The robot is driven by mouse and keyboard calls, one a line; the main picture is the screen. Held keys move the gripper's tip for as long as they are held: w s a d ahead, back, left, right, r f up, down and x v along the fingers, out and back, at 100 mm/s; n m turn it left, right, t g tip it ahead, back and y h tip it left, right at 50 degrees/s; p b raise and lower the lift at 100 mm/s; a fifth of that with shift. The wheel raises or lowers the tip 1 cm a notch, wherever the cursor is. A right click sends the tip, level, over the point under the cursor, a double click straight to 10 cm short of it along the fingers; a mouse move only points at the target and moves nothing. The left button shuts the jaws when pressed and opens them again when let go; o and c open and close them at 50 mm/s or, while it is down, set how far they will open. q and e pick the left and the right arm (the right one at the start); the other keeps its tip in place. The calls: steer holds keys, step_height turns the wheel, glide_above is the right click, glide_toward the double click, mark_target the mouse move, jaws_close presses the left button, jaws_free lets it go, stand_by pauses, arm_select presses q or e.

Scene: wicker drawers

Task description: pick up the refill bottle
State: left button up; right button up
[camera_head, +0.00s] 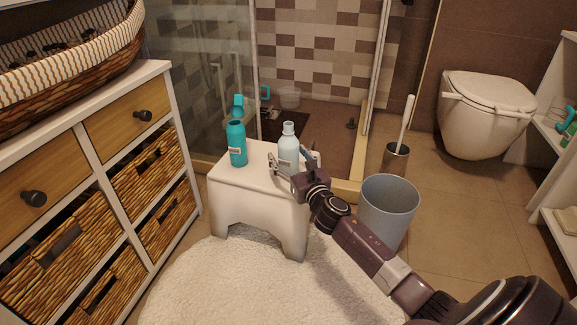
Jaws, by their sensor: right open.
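A pale blue-white bottle (288,143), which looks like the refill bottle, stands upright on the white stool (228,178). A teal bottle (237,142) with a teal top stands to its left on the same stool. My right gripper (291,163) is open at the pale bottle's lower part, with one finger at its left and one at its right. Whether the fingers touch the bottle I cannot tell. The gripper hides the bottle's lower right side. My left gripper is not in view.
A grey bin (389,208) stands right of the stool, close beside my right arm. A brush holder (396,158) and toilet (486,112) are behind it. A wicker drawer cabinet (112,165) stands at left. A white rug (215,285) covers the floor in front.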

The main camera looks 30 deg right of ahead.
steer(key=c, duration=1.4)
